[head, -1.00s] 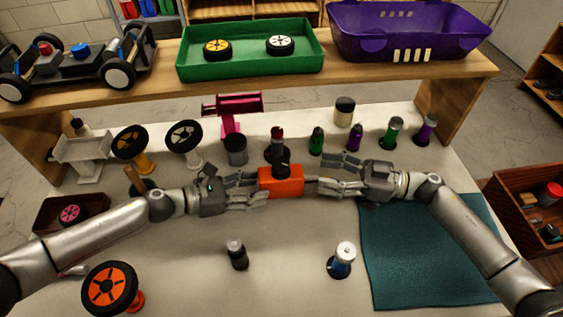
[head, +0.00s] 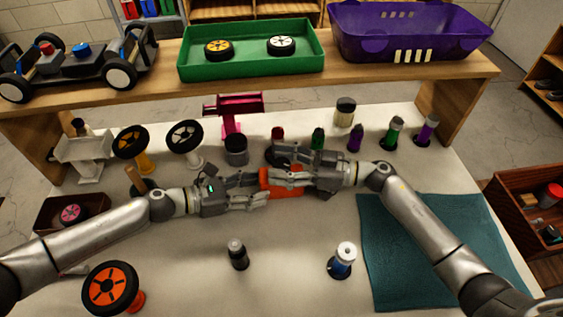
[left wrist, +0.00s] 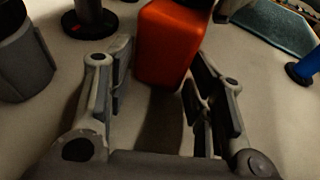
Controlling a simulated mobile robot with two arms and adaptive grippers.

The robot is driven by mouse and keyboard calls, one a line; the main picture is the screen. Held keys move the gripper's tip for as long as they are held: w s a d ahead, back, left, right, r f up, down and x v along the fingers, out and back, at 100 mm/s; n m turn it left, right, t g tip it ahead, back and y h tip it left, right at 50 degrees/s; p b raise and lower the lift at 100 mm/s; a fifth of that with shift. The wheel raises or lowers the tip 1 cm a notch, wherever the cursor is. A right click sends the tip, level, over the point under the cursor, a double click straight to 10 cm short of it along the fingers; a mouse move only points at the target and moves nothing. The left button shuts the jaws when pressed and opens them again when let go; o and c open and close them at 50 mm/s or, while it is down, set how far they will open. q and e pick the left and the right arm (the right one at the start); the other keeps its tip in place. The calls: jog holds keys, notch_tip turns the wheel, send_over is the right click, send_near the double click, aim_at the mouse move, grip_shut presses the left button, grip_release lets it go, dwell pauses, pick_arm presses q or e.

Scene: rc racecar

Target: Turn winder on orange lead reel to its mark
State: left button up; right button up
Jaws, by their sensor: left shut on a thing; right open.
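The orange lead reel (head: 290,194) is an orange box above the white table in the middle of the head view. My left gripper (head: 263,188) is shut on its left end. In the left wrist view, the orange reel (left wrist: 168,45) lies between the far ends of my left fingers (left wrist: 158,75). My right gripper (head: 274,175) is open, and its fingers reach across the reel's top from the right. They hide most of the reel, and I cannot make out the winder or its mark in the head view.
Several capped bottles stand behind the grippers, including a green one (head: 318,140). A dark bottle (head: 238,254) and a blue-and-white one (head: 342,260) stand in front. An orange wheel (head: 110,288) is at front left. The teal mat (head: 430,250) lies at right, mostly bare.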

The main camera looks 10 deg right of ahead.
jog(key=shift+a, duration=0.1)
jog(key=c, duration=1.1)
jog(key=shift+m+t, duration=0.4)
jog(key=shift+t, duration=0.2)
jog(key=shift+m+t+h, duration=0.7)
jog(key=shift+m+t, duration=0.1)
jog(key=shift+t, duration=0.4)
jog(key=shift+r+m+t+h, duration=0.1)
jog(key=shift+m+t+h, duration=1.7)
jog(key=shift+t, duration=0.4)
jog(key=o, duration=1.1)
